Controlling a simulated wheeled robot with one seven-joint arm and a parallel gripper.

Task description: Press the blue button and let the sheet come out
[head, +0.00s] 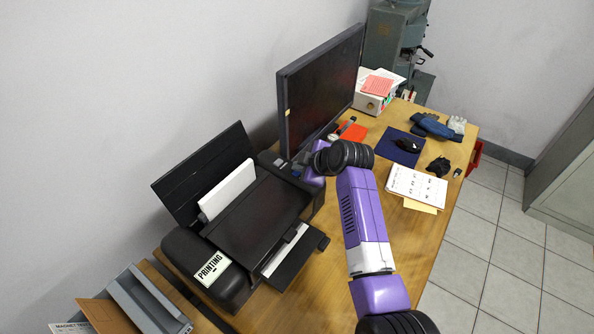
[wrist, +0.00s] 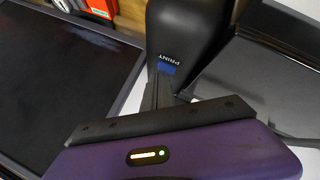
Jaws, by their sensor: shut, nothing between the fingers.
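The black printer (head: 262,218) stands on the desk at left, with a stack of white paper (head: 228,190) in its rear feeder. Its small panel (head: 212,269) reads "PRINTING". A white sheet (head: 284,252) shows at the front output tray. The blue button (wrist: 167,68), beside the word "PRINT", is in the wrist view on the printer's black end. My gripper (wrist: 163,78) is shut and empty, its fingertips at the button's lower edge and covering part of it. I cannot tell whether they touch it. In the head view my gripper (head: 298,170) is at the printer's right end.
A large dark monitor (head: 322,88) stands close behind my arm. A mouse on a blue mat (head: 396,150), gloves (head: 437,127) and an open notebook (head: 416,186) lie on the right. A grey metal piece (head: 147,300) is at front left. The desk's front middle is clear.

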